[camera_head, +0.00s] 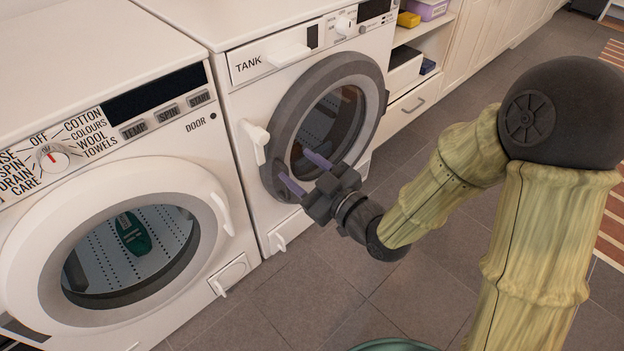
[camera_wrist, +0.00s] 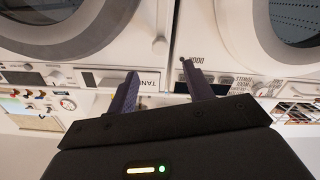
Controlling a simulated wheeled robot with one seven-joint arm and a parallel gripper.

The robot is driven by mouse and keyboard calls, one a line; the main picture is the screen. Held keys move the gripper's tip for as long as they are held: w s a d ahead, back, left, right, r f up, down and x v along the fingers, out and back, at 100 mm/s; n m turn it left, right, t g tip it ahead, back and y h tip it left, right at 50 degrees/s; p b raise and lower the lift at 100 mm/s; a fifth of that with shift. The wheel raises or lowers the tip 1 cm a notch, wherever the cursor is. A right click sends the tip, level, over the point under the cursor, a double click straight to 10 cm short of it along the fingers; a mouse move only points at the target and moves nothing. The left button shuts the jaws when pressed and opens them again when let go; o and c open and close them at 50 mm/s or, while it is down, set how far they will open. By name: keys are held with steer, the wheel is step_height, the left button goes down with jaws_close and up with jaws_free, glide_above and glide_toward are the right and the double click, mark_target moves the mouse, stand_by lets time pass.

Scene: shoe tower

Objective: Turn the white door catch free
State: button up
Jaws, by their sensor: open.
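The white door catch (camera_head: 255,141) sits on the front of the right-hand machine, beside the left rim of its grey round door (camera_head: 283,120). The door looks closed. In the wrist view, a small white rounded part (camera_wrist: 160,46) between the machines appears to be the same catch. My gripper (camera_head: 299,170) is open and empty, in front of the door's lower part, to the right of and below the catch in the head view. Its two purple-grey fingers also show in the wrist view (camera_wrist: 160,72), apart from the catch.
The left-hand machine (camera_head: 110,200) has a closed white round door with a green shoe (camera_head: 133,232) visible inside. A small lever (camera_head: 278,242) juts from the right-hand machine's lower front. Open shelves (camera_head: 405,70) stand beyond it. The tiled floor (camera_head: 310,305) in front is mostly clear.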

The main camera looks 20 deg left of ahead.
steer(key=b, duration=0.4)
steer(key=shift+d+b, duration=0.3)
steer(key=shift+d+b, duration=0.15)
steer(key=shift+b, duration=0.35)
steer(key=shift+s+d+b, duration=0.1)
steer(key=shift+d+b, duration=0.05)
steer(key=shift+b, duration=0.75)
steer(key=d+b, duration=0.1)
steer(key=b, duration=0.3)
steer(key=shift+s+f, duration=0.1)
steer(key=shift+s, duration=0.3)
